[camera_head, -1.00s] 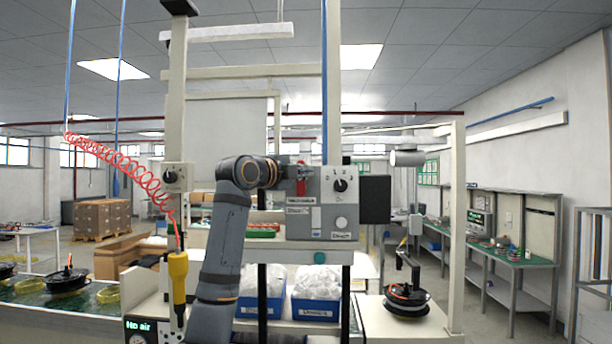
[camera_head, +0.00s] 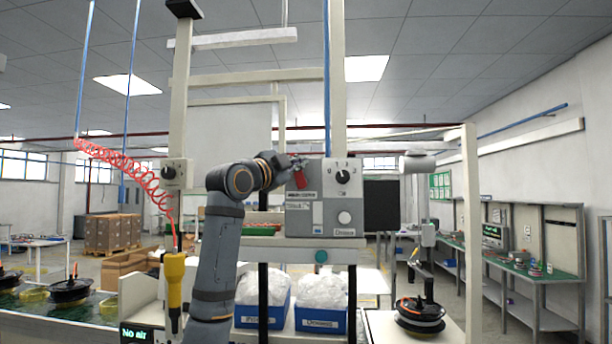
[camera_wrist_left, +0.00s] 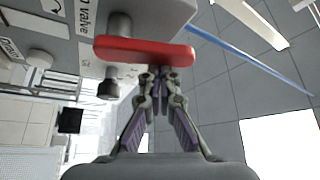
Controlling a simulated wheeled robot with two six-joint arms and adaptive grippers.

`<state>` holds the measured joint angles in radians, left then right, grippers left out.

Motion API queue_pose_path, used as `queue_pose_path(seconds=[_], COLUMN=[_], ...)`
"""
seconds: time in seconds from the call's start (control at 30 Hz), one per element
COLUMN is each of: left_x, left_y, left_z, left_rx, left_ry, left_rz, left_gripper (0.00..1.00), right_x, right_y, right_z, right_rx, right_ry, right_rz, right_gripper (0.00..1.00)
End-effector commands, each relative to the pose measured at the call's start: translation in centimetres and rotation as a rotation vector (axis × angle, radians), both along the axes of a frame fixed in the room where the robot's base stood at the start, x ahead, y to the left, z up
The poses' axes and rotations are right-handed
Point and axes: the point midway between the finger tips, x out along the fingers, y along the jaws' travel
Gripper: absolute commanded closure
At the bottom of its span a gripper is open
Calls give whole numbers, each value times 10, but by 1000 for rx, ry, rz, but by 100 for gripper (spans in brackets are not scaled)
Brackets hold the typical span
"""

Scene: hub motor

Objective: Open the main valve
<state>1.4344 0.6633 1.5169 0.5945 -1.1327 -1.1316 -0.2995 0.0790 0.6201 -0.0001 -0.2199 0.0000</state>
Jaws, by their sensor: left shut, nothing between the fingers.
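The main valve's red handle (camera_head: 300,178) is on the left side of the grey control box (camera_head: 318,205) and leans slightly in the head view. In the left wrist view the red handle (camera_wrist_left: 140,50) is a bar on a grey stem, beside the lettering "valve". My left gripper (camera_head: 295,161) is at the upper end of the handle. In the wrist view its closed fingertips (camera_wrist_left: 160,72) are at the bar's edge, with nothing between them; I cannot tell whether they touch it. My right gripper is in neither view.
The control box has a black knob (camera_head: 343,177). A display (camera_head: 136,334) reads "No air". A yellow tool (camera_head: 174,285) hangs on a red coiled hose at the left. Blue bins (camera_head: 320,320) stand below the box. A black reel (camera_head: 420,312) is at the right.

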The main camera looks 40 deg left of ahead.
Motion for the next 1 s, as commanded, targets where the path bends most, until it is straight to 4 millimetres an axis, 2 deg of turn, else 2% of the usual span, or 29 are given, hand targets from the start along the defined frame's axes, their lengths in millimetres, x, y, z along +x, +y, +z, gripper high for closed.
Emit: queue_pose_path(seconds=[0.03,0.17,0.3,1.0], left_x=[-2,-5,-8,-18], left_y=[2,6,12,28], left_z=[-6,-6,-7,-27], left_rx=[-36,-140,-135,-690], left_ry=[-22,-85,-80,-423], left_rz=[1,1,0,-1], left_gripper=[100,100,100,100], right_x=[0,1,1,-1], right_y=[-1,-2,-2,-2], right_z=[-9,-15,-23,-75], right_rx=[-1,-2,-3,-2], right_ry=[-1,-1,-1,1], right_rz=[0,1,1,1], right_gripper=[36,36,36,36])
